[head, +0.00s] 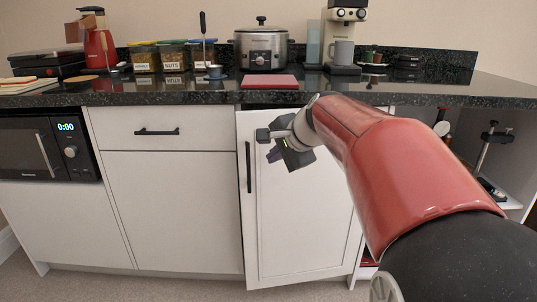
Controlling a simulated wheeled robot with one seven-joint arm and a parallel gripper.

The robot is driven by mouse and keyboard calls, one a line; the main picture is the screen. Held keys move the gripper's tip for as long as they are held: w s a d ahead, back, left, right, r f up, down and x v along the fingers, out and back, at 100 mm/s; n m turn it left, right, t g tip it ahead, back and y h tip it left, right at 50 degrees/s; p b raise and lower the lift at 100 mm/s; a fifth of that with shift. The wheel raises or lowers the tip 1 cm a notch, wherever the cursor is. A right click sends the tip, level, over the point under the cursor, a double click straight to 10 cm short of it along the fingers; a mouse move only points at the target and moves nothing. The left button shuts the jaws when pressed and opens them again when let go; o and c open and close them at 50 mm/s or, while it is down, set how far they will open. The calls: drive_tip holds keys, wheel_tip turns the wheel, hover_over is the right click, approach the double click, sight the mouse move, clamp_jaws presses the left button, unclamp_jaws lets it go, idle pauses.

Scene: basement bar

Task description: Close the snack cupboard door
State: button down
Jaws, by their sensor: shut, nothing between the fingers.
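The white cupboard door (300,225) stands below the counter at the centre, with a black vertical handle (249,167) near its left edge. It looks slightly ajar: its left and lower edges sit forward of the neighbouring fronts, and a dark gap shows along its top. My gripper (272,150) is shut and empty, in front of the door's upper part, just right of the handle. I cannot tell whether it touches the door. My red arm hides the door's upper right part. What is inside the cupboard is hidden.
The dark counter (200,97) runs above, holding a slow cooker (261,48), a coffee machine (345,35), snack jars (173,57) and a red board (270,82). A microwave (45,148) is at left. Open shelving (503,160) is at right. Some floor shows in front.

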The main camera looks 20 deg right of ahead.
drive_tip(key=shift+w+a+f+p, duration=0.1)
drive_tip(key=shift+w+a+f, duration=0.5)
drive_tip(key=shift+w, duration=0.8)
drive_tip(key=shift+w+a+f+p, duration=0.15)
drive_tip(key=shift+w+a+f, duration=0.15)
drive_tip(key=shift+w+f, duration=0.8)
drive_tip(key=shift+w+a+f+p, duration=0.1)
drive_tip(key=shift+w+a+f, duration=0.35)
drive_tip(key=shift+w, duration=1.2)
